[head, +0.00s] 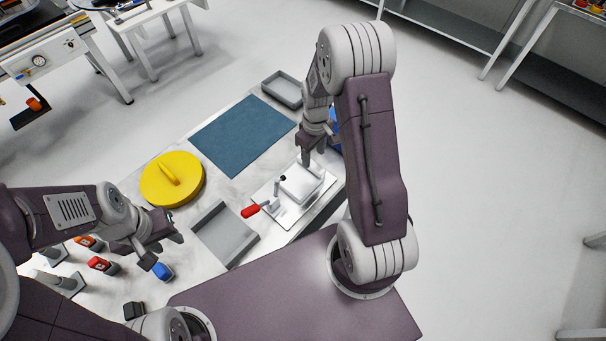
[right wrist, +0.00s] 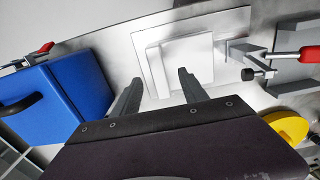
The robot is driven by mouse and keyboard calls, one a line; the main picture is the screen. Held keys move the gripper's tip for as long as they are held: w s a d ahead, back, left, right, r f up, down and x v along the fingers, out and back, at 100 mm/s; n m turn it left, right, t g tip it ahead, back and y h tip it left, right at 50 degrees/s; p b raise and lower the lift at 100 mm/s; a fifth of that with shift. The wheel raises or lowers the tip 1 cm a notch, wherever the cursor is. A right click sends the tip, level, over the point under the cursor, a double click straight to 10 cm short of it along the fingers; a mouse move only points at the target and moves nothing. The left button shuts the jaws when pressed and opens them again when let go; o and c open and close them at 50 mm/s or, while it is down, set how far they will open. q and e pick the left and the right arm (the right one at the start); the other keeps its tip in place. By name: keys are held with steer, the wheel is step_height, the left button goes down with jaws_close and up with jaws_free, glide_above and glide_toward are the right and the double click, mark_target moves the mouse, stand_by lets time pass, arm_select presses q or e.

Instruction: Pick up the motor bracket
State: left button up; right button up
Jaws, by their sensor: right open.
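A pale, squarish piece, which looks like the motor bracket (head: 301,183), sits on a flat white fixture plate (head: 287,214). In the right wrist view, the bracket (right wrist: 182,55) lies just beyond the fingertips. My right gripper (head: 308,158) is above the bracket's far side; in the right wrist view its two fingers (right wrist: 160,82) are apart with nothing held between them. I cannot tell whether a finger touches the bracket. My left gripper (head: 161,248) is open and empty over the left part of the table, away from the bracket.
A red-handled clamp (head: 251,210) stands beside the bracket. A blue box (right wrist: 52,103) is close to the right gripper. A grey tray (head: 225,234), a yellow disc (head: 172,179), a blue mat (head: 241,134) and a grey bin (head: 283,89) occupy the table. Small parts lie near the left gripper.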

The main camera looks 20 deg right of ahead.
mark_target(301, 178)
steer(key=shift+w+d+f, duration=0.15)
steer(key=shift+w+f, duration=0.6)
step_height(301, 178, down, 4)
steer(key=shift+s+r+p, duration=0.1)
steer(key=shift+p, duration=0.6)
steer(key=shift+s+a+f, duration=0.1)
steer(key=shift+a+f, duration=0.1)
steer(key=shift+f, duration=0.05)
arm_select(q)
steer(key=shift+w+d+r, duration=0.25)
steer(key=shift+w+r, duration=0.35)
arm_select(e)
steer(key=shift+f, duration=0.1)
steer(key=shift+w, duration=0.25)
steer(key=c, duration=0.9)
steer(key=shift+s, duration=0.1)
jaws_close()
